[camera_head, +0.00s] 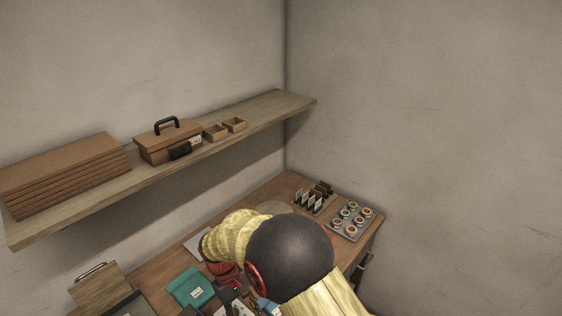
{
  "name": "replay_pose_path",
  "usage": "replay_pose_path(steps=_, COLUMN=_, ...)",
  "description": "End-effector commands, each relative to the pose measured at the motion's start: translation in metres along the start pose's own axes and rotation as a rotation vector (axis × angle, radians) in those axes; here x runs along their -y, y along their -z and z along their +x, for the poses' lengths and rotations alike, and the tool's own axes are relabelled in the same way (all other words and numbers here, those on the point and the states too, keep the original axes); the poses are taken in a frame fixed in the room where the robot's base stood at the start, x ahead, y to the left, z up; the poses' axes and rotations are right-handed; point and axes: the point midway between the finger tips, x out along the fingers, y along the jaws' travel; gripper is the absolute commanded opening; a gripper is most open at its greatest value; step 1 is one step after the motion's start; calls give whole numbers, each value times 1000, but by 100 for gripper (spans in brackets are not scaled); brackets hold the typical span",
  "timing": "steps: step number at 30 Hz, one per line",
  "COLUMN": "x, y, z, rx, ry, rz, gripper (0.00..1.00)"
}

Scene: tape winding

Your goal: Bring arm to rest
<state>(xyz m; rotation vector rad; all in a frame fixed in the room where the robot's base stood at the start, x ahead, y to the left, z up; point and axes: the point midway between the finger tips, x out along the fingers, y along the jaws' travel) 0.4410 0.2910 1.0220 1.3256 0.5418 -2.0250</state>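My arm (289,252) reaches over the workbench (160,272) from the lower right. It has a dark round joint and yellow covered links, with a red part at its far end near the teal box. I cannot make out my gripper's fingers. Small dark and light parts crowd the bottom edge beside the red part, and my arm hides much of that area. Whether the gripper is open or holds anything does not show.
A teal box (191,288) and a wooden box (99,286) stand at the bench's left. A grey tray with several rolls (354,219) and a rack (314,200) stand at the right. The wall shelf (285,103) above bears a toolbox (168,141) and stacked boards (65,172).

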Motion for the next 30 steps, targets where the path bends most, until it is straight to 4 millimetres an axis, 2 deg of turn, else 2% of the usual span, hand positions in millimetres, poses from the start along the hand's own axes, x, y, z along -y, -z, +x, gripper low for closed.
replay_pose_path(steps=8, x=-24, y=-67, z=-33, rx=-131, ry=36, rz=129, gripper=38)
replay_pose_path(steps=15, x=-53, y=-142, z=-56, rx=-288, ry=65, rz=279, gripper=38)
replay_pose_path(steps=22, x=-72, y=-212, z=-61, rx=-445, ry=76, rz=425, gripper=38)
replay_pose_path(steps=30, x=-83, y=-287, z=-49, rx=-630, ry=58, rz=597, gripper=38)
